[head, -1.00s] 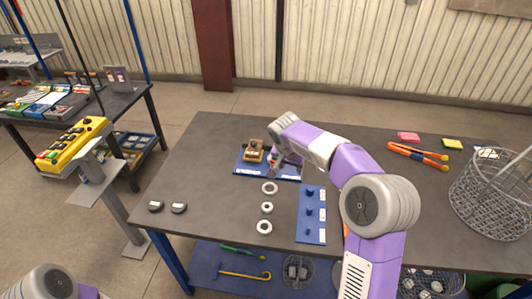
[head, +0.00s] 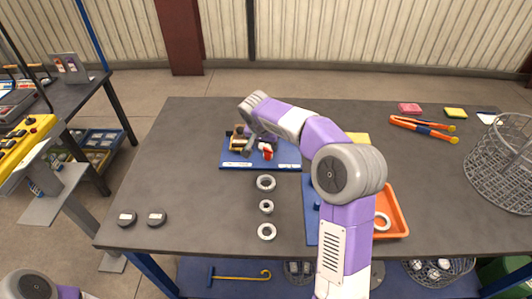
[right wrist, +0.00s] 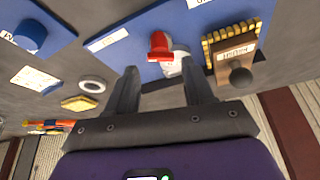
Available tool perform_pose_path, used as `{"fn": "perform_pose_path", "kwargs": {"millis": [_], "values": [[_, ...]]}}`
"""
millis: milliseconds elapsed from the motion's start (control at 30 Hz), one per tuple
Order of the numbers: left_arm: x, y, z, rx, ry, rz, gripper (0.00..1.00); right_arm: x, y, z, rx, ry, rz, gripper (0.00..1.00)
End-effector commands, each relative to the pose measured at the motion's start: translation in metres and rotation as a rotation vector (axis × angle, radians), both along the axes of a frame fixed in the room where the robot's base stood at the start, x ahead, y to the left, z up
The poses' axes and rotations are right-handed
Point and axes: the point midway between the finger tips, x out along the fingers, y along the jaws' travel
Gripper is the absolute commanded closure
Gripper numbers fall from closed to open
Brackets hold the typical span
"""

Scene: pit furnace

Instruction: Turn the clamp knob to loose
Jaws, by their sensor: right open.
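A blue board (head: 285,165) on the table carries a brown block with yellow edges (head: 238,140) and a red knob or handle (head: 267,151). In the right wrist view the red knob (right wrist: 159,46) stands beside a pale part, and the brown block (right wrist: 232,50) has a round dark knob (right wrist: 240,76) and a label. I cannot tell for sure which one is the clamp knob. My right gripper (head: 256,147) is at the board; in the wrist view its open fingers (right wrist: 160,80) point toward the red knob, with nothing seen held. My left gripper is out of view.
Pale rings (head: 266,183) lie in front of the board. A second blue board (head: 311,228) and an orange tray (head: 398,215) are partly behind my right arm. Orange tongs (head: 420,127) and a wire basket (head: 500,165) are at right. Two dark discs (head: 156,217) lie at left.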

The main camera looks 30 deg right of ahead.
Motion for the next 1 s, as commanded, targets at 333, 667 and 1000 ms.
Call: {"fn": "perform_pose_path", "kwargs": {"millis": [333, 667, 1000], "values": [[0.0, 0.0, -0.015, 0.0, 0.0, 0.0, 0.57, 0.013, -0.015, -0.05, 0.001, 0.003, -0.002, 0.48], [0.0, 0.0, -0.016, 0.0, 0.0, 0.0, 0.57, 0.016, -0.017, -0.055, 0.002, 0.001, -0.001, 0.48], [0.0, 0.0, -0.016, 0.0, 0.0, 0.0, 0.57, 0.015, -0.017, -0.055, 0.001, 0.002, -0.001, 0.88]]}}
